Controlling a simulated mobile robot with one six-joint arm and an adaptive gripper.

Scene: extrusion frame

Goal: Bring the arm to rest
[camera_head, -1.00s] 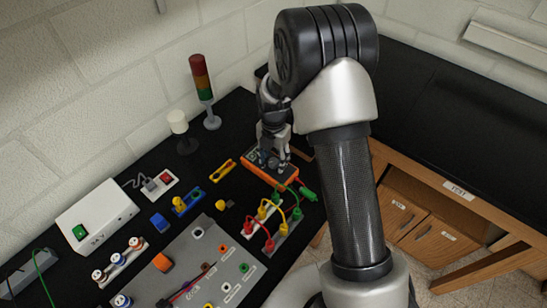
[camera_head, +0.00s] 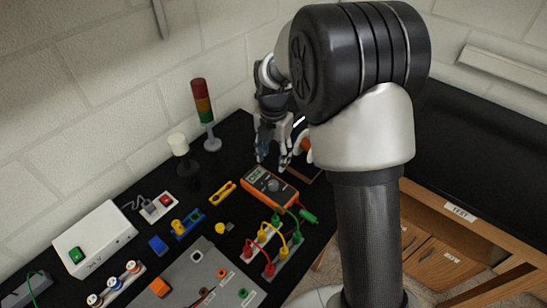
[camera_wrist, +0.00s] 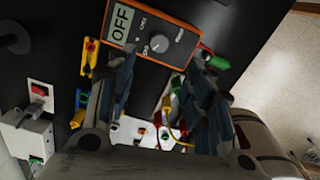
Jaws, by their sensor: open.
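My gripper (camera_head: 271,160) is open and empty, held above the black bench near its back, behind the orange multimeter. In the wrist view my gripper (camera_wrist: 160,100) shows its two fingers spread apart, with bench items seen between and beyond them. The orange multimeter (camera_head: 268,188) lies on the bench in front of my gripper; in the wrist view the multimeter (camera_wrist: 170,36) has a display reading OFF and a round dial. My arm stands upright on the right side of the head view and hides part of the bench behind it.
A red, yellow and green signal tower (camera_head: 203,105) and a white-topped lamp (camera_head: 179,145) stand left of my gripper. A white box (camera_head: 96,240), a grey panel (camera_head: 190,275) and cable-linked terminals (camera_head: 270,255) crowd the front. The right black worktop (camera_head: 480,150) looks clear.

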